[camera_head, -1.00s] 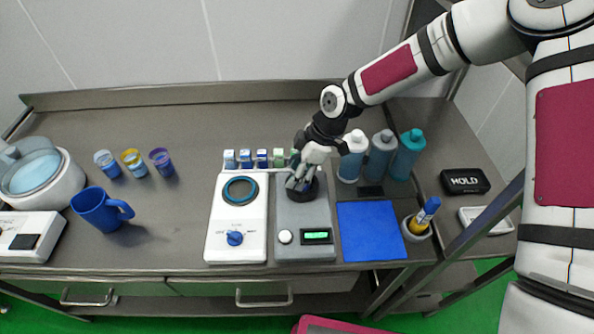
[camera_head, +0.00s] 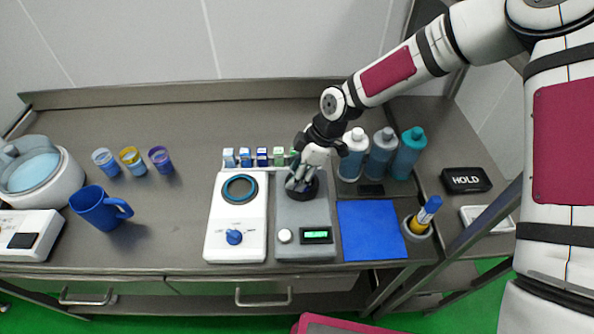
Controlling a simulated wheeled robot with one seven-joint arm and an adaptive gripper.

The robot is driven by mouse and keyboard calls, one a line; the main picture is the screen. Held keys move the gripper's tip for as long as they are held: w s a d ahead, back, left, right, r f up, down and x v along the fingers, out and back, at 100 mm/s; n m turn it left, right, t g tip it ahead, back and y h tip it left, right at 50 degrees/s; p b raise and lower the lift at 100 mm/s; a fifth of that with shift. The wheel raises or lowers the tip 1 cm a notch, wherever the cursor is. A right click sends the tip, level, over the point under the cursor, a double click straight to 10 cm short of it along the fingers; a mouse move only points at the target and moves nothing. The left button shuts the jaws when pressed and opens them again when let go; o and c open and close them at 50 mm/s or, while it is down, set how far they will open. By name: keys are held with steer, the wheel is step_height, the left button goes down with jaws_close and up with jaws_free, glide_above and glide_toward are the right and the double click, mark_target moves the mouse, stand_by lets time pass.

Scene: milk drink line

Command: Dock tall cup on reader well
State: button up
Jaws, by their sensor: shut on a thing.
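The reader (camera_head: 290,249) is a grey box with a round white button and a green-lit display. Its dark round well (camera_head: 300,197) is in the upper part of the box. My gripper (camera_head: 301,182) points down over this well, with its fingertips low at the ring. It is shut on the tall cup, which the fingers hide almost wholly. I cannot tell from this view whether the cup's base is fully seated in the well.
A white device (camera_head: 237,211) with a blue ring and knob stands just left of the reader. Several small boxes (camera_head: 262,157) stand in a row behind. Bottles (camera_head: 381,157) stand close right of my gripper. A blue mat (camera_head: 371,230) is bare. A blue mug (camera_head: 97,209) stands left.

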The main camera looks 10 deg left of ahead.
steer(key=shift+f, duration=0.1)
steer(key=o, duration=0.9)
steer(key=shift+o, duration=0.2)
steer(key=shift+p+v, duration=1)
steer(key=shift+v, duration=4.5)
